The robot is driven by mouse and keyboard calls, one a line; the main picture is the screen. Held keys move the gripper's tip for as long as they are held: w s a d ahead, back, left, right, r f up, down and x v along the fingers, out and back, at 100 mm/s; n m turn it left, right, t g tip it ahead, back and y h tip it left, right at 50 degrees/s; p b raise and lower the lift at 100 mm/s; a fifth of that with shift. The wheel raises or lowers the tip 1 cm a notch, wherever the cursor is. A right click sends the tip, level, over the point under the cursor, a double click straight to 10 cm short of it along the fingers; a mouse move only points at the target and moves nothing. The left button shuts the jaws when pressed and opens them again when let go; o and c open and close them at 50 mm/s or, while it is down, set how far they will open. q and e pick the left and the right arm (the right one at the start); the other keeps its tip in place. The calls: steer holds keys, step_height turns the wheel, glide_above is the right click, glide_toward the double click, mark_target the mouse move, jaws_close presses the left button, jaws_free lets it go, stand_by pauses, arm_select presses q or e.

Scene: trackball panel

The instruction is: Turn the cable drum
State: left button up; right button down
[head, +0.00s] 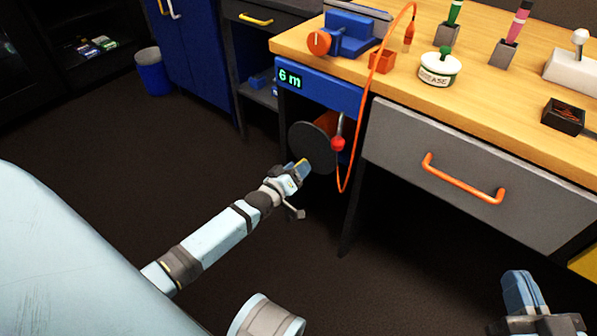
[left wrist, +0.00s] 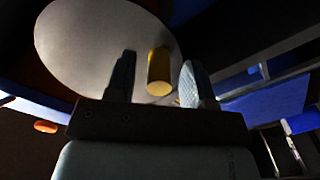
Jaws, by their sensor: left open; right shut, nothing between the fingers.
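The cable drum (head: 310,148) sits under the left end of the workbench, its dark round face toward me and orange cable behind it. In the left wrist view the drum's pale disc (left wrist: 95,45) fills the upper left, with a yellow peg handle (left wrist: 158,72) standing out from it. My left gripper (head: 297,172) is open at the drum's lower edge. Its fingers (left wrist: 157,82) stand on either side of the peg, with gaps visible; contact cannot be told. My right gripper (head: 523,290) is shut and empty at the lower right, away from the drum.
A blue panel (head: 325,92) above the drum reads "6 m". A red-knobbed lever (head: 338,143) and a hanging orange cable (head: 345,185) are just right of the drum. A grey drawer (head: 470,170) is further right.

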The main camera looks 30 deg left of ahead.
arm_select(q)
steer(key=shift+w, duration=0.25)
jaws_close()
